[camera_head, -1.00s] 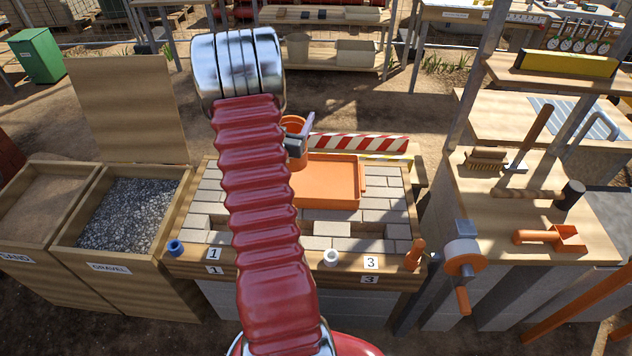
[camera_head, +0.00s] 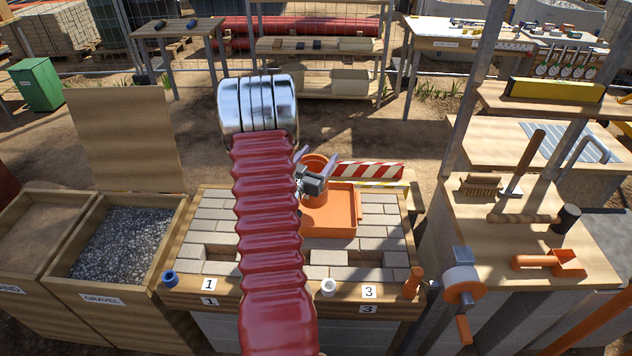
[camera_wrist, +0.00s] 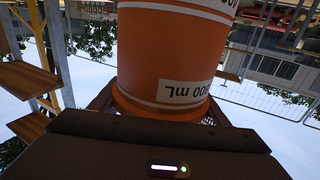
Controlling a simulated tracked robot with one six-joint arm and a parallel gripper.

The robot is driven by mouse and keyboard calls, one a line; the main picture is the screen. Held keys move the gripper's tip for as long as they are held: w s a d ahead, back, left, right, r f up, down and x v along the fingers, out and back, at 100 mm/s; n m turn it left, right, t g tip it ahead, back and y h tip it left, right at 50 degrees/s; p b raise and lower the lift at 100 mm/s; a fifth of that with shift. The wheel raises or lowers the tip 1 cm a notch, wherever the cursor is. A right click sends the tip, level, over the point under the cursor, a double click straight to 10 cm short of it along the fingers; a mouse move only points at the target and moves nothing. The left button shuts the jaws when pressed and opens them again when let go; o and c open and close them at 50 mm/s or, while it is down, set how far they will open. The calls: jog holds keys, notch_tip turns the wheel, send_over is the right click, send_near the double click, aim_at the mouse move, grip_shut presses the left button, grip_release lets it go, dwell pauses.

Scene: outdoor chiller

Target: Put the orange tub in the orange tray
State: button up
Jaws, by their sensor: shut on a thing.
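The orange tub (camera_head: 314,163) is partly hidden by my gripper in the head view, at the back left part of the orange tray. My gripper (camera_head: 317,178) is shut on the tub. In the wrist view the tub (camera_wrist: 170,50) fills the upper middle, with white bands and an upside-down volume label. The orange tray (camera_head: 330,219) is a shallow rectangle lying on the brick-topped bench, and its left side is hidden by my arm. The tub overlaps the tray's back edge in the picture; its height above the tray I cannot tell.
A red-and-white striped barrier (camera_head: 368,171) stands behind the tray. A blue ring (camera_head: 170,278), a white ring (camera_head: 328,287) and an orange-brown bottle-shaped thing (camera_head: 413,283) stand along the bench front. A gravel bin (camera_head: 125,240) is left; a tool-covered bench (camera_head: 520,220) is right.

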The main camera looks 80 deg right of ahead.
jog(key=shift+f, duration=1.3)
jog(key=shift+f, duration=2.1)
jog(key=o, duration=2.1)
jog(key=shift+f, duration=0.1)
jog(key=shift+c, duration=0.2)
jog(key=w+a, duration=0.2)
jog(key=a, duration=0.9)
jog(key=shift+a, duration=0.4)
jog(key=shift+w, duration=0.1)
